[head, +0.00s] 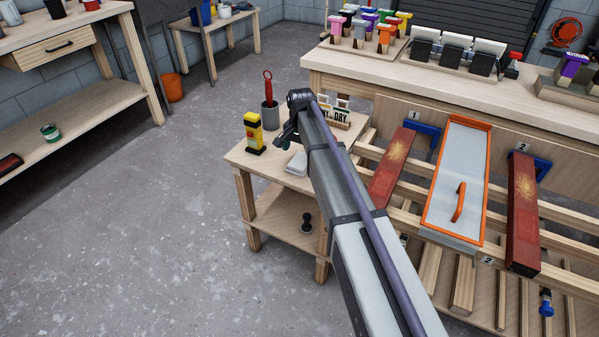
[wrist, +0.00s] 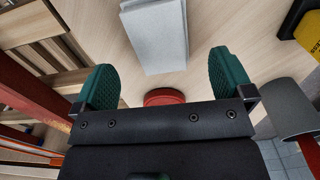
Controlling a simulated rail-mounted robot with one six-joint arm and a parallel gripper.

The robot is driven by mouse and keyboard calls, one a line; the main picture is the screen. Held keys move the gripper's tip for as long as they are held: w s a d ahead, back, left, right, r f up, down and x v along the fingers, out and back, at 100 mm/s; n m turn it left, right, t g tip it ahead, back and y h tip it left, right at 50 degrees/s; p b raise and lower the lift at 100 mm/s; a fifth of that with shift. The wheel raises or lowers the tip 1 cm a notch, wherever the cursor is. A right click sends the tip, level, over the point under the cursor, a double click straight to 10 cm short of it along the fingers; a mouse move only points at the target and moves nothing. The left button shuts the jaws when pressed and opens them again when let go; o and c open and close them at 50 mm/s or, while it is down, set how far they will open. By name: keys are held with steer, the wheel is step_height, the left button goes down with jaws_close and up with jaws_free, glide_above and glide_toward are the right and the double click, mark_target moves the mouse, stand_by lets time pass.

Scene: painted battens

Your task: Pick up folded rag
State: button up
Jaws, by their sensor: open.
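The folded rag (head: 296,162) is a pale grey-white, flat rectangular stack lying on the small wooden side table (head: 240,157). In the head view my arm hides part of the area beside it. In the wrist view the rag (wrist: 155,35) lies at the top centre, beyond my fingertips and roughly in line with the gap between them. My gripper (wrist: 166,68) has two green ridged finger pads spread wide with nothing held. In the head view my gripper (head: 286,139) is small and partly hidden, above the table near the rag.
A yellow-and-black container (head: 253,133) and a grey cup (head: 270,117) holding a red-handled tool stand close by; the cup (wrist: 290,108) is right of my gripper in the wrist view. A round red thing (wrist: 165,97) shows between the fingers. Red battens (head: 523,210) lie at right.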

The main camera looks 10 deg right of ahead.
mark_target(300, 159)
step_height(300, 159, down, 6)
steer(key=b, duration=0.5)
steer(key=shift+w+r, duration=0.1)
steer(key=shift+r, duration=0.4)
steer(key=c, duration=1.1)
step_height(300, 159, up, 10)
steer(key=p, duration=1)
